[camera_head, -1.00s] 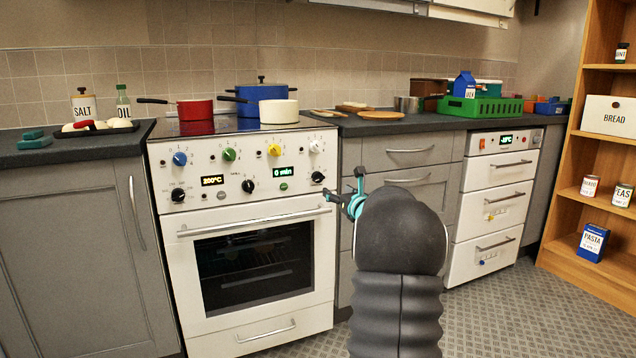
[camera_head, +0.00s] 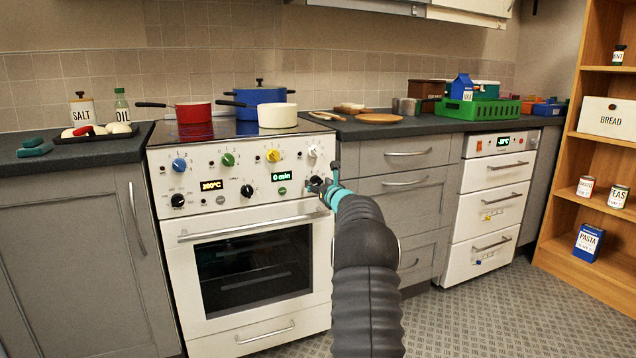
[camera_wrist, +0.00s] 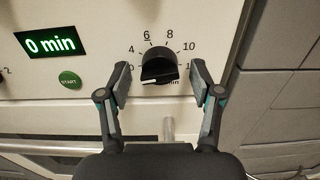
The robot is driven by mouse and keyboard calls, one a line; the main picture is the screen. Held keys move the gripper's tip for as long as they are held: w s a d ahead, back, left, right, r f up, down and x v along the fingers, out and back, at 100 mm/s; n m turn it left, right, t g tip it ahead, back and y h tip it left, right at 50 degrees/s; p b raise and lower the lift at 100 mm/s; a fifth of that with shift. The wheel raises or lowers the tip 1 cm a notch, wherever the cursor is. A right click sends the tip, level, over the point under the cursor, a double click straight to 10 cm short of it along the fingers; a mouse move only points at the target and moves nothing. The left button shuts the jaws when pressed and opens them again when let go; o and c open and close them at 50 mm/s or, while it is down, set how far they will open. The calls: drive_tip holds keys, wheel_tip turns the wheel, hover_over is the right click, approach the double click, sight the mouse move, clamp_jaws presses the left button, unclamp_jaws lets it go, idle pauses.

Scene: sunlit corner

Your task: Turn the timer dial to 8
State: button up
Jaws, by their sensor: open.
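The timer dial (camera_wrist: 159,72) is a black knob on the white oven panel, ringed by printed numbers, in the middle of the wrist view. Its white pointer mark is at the lower left, near the 0. The green timer display (camera_wrist: 50,43) reads "0 min"; it also shows in the head view (camera_head: 282,177). My gripper (camera_wrist: 159,85) is open, with one finger on each side of the dial and a gap visible at both sides. In the head view my gripper (camera_head: 325,186) is at the right end of the oven panel and covers most of the dial.
The green START button (camera_wrist: 69,79) lies left of the dial. The oven handle (camera_head: 250,223) runs below the panel. A white knob (camera_head: 313,152) sits above the dial. Red (camera_head: 194,112), blue (camera_head: 262,97) and white (camera_head: 278,115) pots stand on the hob.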

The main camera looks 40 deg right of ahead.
drive_tip(key=shift+w, duration=0.25)
drive_tip(key=c, duration=1.1)
drive_tip(key=shift+c, duration=0.2)
